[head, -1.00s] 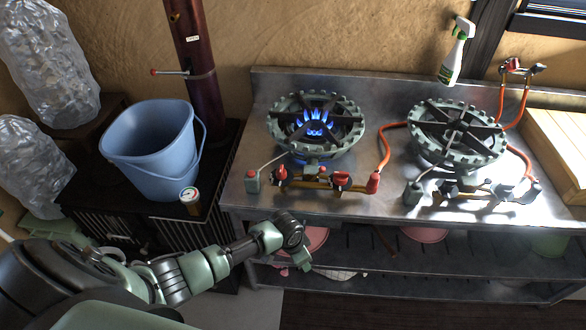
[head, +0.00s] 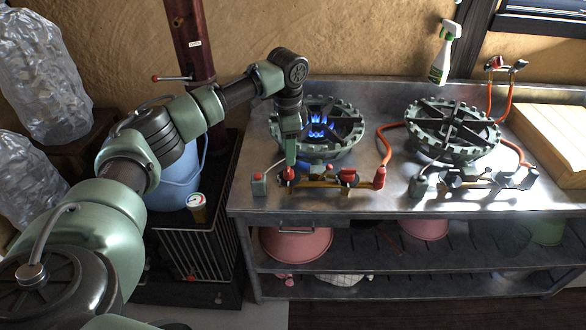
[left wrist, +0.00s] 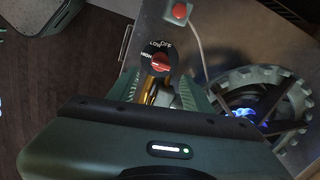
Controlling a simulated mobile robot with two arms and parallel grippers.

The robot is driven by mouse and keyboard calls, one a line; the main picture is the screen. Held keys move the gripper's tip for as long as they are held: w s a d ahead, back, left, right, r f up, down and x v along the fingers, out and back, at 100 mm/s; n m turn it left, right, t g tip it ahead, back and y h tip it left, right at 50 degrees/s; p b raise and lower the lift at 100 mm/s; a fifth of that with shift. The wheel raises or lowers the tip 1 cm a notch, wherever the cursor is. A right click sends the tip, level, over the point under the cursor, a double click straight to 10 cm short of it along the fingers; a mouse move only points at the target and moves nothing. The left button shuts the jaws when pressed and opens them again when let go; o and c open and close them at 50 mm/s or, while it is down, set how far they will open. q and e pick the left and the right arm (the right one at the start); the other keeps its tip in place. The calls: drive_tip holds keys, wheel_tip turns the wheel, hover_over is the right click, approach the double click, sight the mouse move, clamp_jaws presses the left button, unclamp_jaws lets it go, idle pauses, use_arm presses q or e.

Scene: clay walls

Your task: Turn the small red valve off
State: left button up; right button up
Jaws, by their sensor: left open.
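The small red valve (left wrist: 160,62) shows in the left wrist view as a red knob on a black dial marked HIGH, LOW and OFF. Its pointer appears to face the HIGH side. In the head view the valve (head: 287,174) sits at the left end of the brass manifold in front of the left burner (head: 345,147), partly hidden by my gripper. Blue flames burn there. My left gripper (head: 291,163) points down just above the valve. In the left wrist view its open fingers (left wrist: 159,80) stand either side of the knob's line, holding nothing.
A larger red knob (head: 348,176) and a red-capped fitting (head: 380,177) sit right along the manifold. A grey box with a red button (head: 259,184) stands left. A second, unlit burner (head: 452,130) is to the right. My arm passes before a blue bucket (head: 178,185).

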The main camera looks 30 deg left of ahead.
sight(289, 169)
use_arm(q)
wheel_tip(289, 169, down, 2)
drive_tip(key=shift+f, duration=0.1)
wheel_tip(289, 169, down, 5)
drive_tip(key=shift+w+a+r, duration=0.1)
drive_tip(key=shift+r, duration=0.05)
drive_tip(key=shift+f, duration=0.3)
use_arm(e)
drive_tip(key=shift+s+a+r, duration=0.1)
drive_tip(key=shift+a+r, duration=0.05)
drive_tip(key=shift+a, duration=0.5)
use_arm(q)
clamp_jaws()
use_arm(e)
drive_tip(key=shift+d+r, duration=0.1)
drive_tip(key=shift+d, duration=0.3)
